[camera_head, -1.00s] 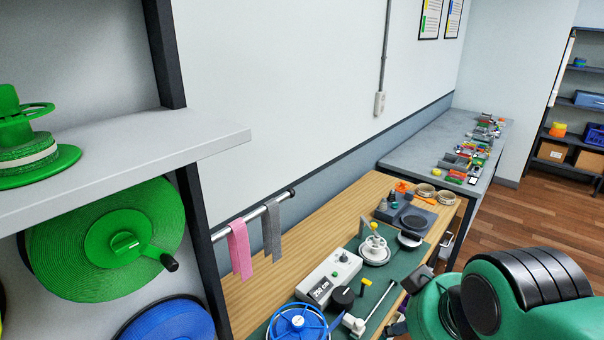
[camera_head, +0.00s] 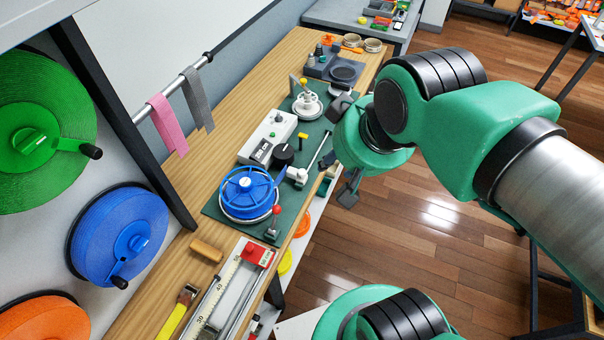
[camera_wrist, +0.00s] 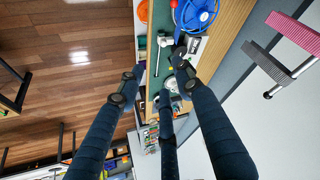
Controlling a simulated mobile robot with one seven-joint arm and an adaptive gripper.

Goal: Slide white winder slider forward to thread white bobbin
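The white bobbin (camera_head: 307,104) stands upright on the green mat (camera_head: 315,127) at the far end of the winder. The white winder slider (camera_head: 298,174) sits at the near end of a thin rail, beside a black knob. It also shows in the wrist view (camera_wrist: 163,40). My gripper (camera_head: 344,150) hangs at the bench's right edge, its fingers spread. In the wrist view my gripper (camera_wrist: 158,72) has its fingers apart with nothing between them held. One finger partly hides the bobbin area there.
A blue reel (camera_head: 248,193) stands near the slider, with a grey control box (camera_head: 267,137) behind. A red-knobbed lever (camera_head: 274,222) and a measuring rail (camera_head: 227,290) lie closer. Strap reels hang at left. Open floor (camera_head: 440,215) is right of the bench.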

